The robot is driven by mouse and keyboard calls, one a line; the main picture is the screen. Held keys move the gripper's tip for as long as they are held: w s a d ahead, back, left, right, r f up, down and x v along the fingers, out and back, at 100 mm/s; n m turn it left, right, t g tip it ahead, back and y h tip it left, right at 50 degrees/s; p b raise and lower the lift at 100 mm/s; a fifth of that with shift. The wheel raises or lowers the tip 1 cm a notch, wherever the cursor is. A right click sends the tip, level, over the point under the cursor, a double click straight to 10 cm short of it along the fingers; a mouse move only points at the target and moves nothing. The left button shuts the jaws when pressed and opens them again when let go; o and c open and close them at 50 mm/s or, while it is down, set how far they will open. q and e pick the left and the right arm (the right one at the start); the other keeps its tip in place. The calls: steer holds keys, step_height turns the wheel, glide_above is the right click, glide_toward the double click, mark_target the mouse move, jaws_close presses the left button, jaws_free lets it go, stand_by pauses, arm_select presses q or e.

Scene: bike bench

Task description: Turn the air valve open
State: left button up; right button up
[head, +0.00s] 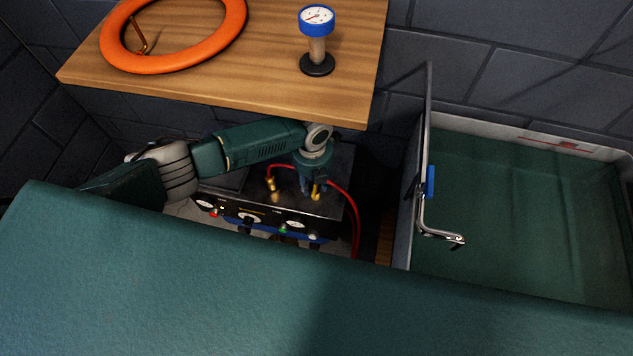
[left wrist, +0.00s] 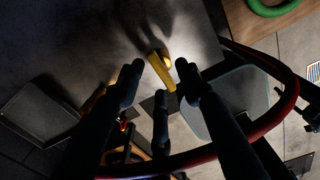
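The air valve shows as a yellow lever (head: 316,190) on top of the dark compressor unit (head: 240,205), under the wooden shelf. My left gripper (head: 312,180) points down over it and hides part of it. In the left wrist view the yellow lever (left wrist: 163,78) lies between the spread fingertips of my left gripper (left wrist: 158,82). The fingers look open, with gaps on both sides of the lever; contact is not clear. My right gripper is not in view.
A red hose (head: 353,215) curves beside the gripper from a brass fitting (head: 271,184). The wooden shelf (head: 230,90) overhangs the arm, carrying an orange ring (head: 172,66) and a gauge (head: 317,20). A green-lined tub (head: 520,215) with a metal lever stands right.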

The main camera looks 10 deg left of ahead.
arm_select(q)
steer(key=shift+f, duration=0.15)
jaws_close()
